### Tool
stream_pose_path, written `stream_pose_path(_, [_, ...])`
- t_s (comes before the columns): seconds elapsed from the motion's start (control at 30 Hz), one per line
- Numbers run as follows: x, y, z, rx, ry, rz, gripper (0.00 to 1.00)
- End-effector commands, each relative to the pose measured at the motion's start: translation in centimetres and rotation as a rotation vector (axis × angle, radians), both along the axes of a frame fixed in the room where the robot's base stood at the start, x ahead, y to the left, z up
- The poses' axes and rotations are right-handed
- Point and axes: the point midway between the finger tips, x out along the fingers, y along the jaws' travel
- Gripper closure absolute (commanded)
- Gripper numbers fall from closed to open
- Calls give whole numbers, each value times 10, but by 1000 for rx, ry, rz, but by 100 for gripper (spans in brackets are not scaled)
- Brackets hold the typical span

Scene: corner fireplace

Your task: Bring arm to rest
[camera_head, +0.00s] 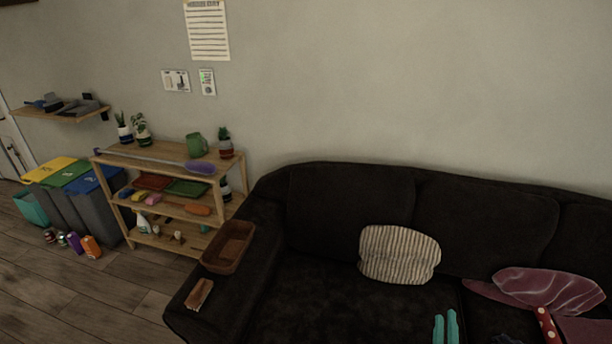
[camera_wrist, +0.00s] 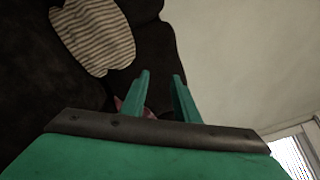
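My gripper (camera_head: 446,327) shows at the bottom edge of the head view as two teal fingers, in front of the dark sofa (camera_head: 325,270). In the wrist view my gripper (camera_wrist: 160,82) has its two fingers apart with nothing between them close up. A bit of reddish cloth shows behind the fingers there, farther off. The rest of my arm is mostly outside the head view.
A striped cushion (camera_head: 399,254) and a purplish cloth (camera_head: 545,290) lie on the sofa. A brown basket (camera_head: 229,247) sits on its left arm. A wooden shelf (camera_head: 170,155) with plants and several items stands left, beside bins (camera_head: 80,190).

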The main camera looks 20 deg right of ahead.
Motion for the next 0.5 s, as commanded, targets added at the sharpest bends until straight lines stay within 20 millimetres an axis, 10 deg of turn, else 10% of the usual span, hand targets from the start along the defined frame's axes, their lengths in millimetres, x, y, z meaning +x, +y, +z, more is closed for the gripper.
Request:
stream_pose_path(0.2, [6,47,36,-425,385,121,72])
stream_pose_path(0.5, [-5,167,28,-962,782,317,72])
